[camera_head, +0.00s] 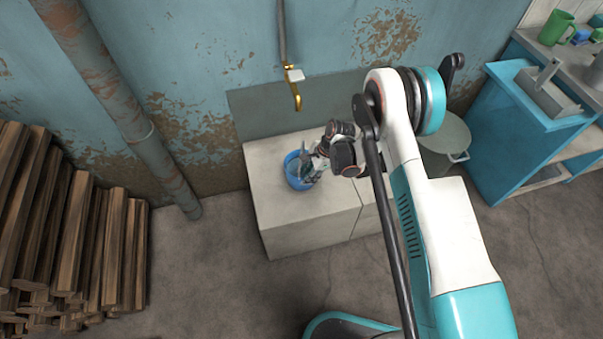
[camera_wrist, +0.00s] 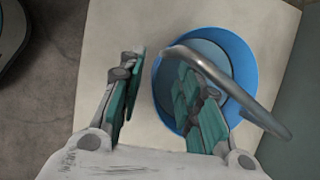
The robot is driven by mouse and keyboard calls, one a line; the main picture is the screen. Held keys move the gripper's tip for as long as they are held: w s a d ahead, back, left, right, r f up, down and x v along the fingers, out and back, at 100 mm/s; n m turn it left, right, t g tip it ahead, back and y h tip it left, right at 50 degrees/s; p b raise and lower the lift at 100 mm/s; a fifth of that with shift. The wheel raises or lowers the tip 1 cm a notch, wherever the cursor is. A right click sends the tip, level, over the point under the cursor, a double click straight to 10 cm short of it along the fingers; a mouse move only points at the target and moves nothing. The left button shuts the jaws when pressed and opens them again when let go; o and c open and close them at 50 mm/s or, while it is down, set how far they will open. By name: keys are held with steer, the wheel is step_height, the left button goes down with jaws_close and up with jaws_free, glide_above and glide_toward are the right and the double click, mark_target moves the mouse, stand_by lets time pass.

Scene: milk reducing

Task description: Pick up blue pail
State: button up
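The blue pail (camera_head: 291,179) stands on the left part of a pale box-like cabinet top, below a brass tap. In the wrist view the pail (camera_wrist: 243,58) is seen from above, with its grey metal handle (camera_wrist: 240,92) arching across the opening to the lower right. My gripper (camera_head: 309,164) is at the pail's right side in the head view. In the wrist view my gripper (camera_wrist: 160,64) is open; one finger is left of the pail's rim, the other overlaps its opening. The near rim is partly hidden by the right finger. Contact cannot be told.
The cabinet (camera_head: 300,220) stands against the rusty blue wall. The brass tap (camera_head: 296,92) hangs above it. A grey lidded can (camera_head: 446,140) and a blue workbench (camera_head: 510,120) are to the right. Stacked wood (camera_head: 75,235) is at left. The floor in front is clear.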

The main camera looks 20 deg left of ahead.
jaws_close()
steer(key=shift+r, duration=0.1)
steer(key=shift+r, duration=0.1)
